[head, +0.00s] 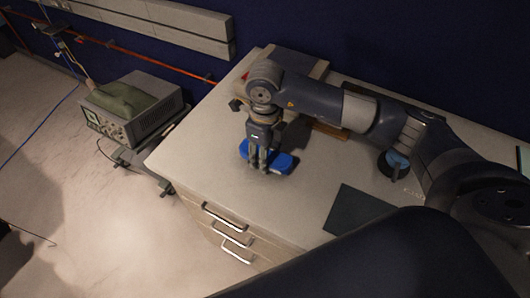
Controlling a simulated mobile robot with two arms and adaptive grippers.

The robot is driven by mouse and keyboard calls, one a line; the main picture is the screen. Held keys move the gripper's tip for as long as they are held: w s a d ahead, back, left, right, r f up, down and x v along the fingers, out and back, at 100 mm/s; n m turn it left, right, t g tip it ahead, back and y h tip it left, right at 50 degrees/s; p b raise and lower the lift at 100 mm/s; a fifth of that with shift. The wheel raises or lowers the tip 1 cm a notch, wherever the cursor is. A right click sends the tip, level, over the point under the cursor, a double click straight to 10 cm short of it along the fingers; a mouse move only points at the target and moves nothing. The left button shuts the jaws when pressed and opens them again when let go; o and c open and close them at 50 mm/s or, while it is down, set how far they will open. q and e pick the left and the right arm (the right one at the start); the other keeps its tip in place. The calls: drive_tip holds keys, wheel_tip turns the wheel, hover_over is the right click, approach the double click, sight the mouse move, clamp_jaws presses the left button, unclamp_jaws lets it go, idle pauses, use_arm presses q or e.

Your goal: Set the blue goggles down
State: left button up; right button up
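The blue goggles (281,164) are at the left part of the light worktop in the head view, at or just above its surface; I cannot tell whether they touch it. My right gripper (263,167) points down from above, with its fingers close together at the middle of the goggles. It appears shut on them. The fingers hide the middle part of the goggles, and blue shows on both sides. My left gripper is not in view.
A dark flat mat (355,212) lies on the worktop (220,160) toward the front. A round blue-and-dark object (392,163) stands behind it. A wooden-edged box (295,62) is at the back. Left of the drawers, a grey instrument (140,112) carries a green item (119,99).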

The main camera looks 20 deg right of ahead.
drive_tip(key=shift+f, duration=0.75)
drive_tip(key=o, duration=1.1)
drive_tip(key=shift+c, duration=0.2)
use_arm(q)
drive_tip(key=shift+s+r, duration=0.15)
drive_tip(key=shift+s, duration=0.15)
use_arm(e)
drive_tip(key=shift+r, duration=0.1)
drive_tip(key=shift+r, duration=0.2)
wheel_tip(320, 180, up, 10)
drive_tip(key=b, duration=0.3)
drive_tip(key=shift+r, duration=0.25)
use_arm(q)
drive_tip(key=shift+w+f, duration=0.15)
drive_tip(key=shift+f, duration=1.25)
use_arm(e)
drive_tip(key=shift+r, duration=0.65)
drive_tip(key=shift+f, duration=0.1)
